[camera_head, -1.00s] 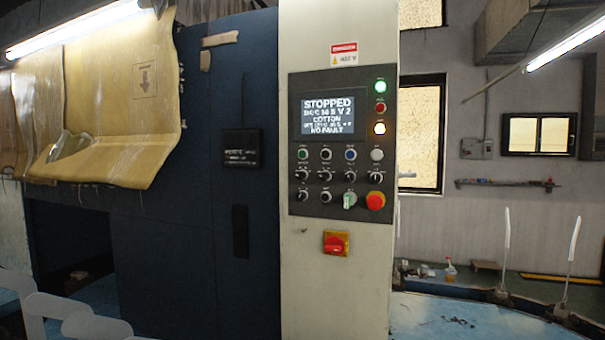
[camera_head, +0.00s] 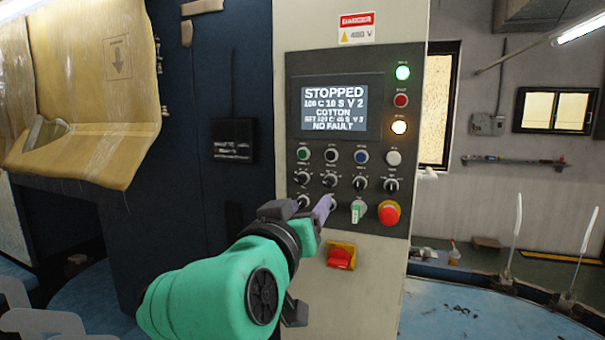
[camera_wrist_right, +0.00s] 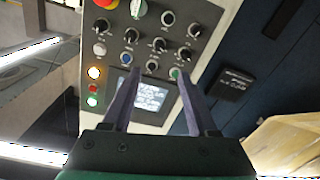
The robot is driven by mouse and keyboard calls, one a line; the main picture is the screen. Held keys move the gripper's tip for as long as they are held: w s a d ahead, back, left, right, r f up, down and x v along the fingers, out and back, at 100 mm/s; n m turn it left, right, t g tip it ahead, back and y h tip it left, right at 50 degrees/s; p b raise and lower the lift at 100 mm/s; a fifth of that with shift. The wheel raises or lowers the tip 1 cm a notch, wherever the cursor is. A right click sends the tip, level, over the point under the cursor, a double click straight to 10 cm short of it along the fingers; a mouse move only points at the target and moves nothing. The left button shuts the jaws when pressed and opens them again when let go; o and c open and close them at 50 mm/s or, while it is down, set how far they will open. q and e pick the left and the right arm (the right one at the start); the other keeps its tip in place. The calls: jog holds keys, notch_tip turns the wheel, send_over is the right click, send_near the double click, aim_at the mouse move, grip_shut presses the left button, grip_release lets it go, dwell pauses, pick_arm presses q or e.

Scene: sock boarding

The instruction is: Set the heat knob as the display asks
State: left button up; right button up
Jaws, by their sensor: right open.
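The control panel's display (camera_head: 335,107) is lit and reads STOPPED, COTTON and NO FAULT. Its second line looks like 100 C 10 S V 2; the set line is too blurred to read surely. Several black knobs (camera_head: 360,185) sit in rows below the buttons; their labels are too small to tell which is heat. My right gripper (camera_head: 317,207) is in front of the lower left knobs, partly hiding that row; contact cannot be told. In the right wrist view its two fingers (camera_wrist_right: 158,73) are apart and empty, with the panel upside down beyond them. My left gripper is out of view.
A red emergency button (camera_head: 389,213) and a green key switch (camera_head: 357,211) are at the panel's lower right. A red rotary switch (camera_head: 341,257) is below the panel. A blue table (camera_head: 470,315) stands at the right.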

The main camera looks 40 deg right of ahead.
aim_at(327, 184)
jog(key=p+x, duration=0.5)
jog(key=x, duration=0.8)
jog(key=shift+d+r+p, duration=0.1)
jog(key=shift+p, duration=0.2)
jog(key=shift+w+d, duration=0.3)
jog(key=shift+d, duration=0.05)
jog(key=shift+a, duration=0.15)
grip_shut()
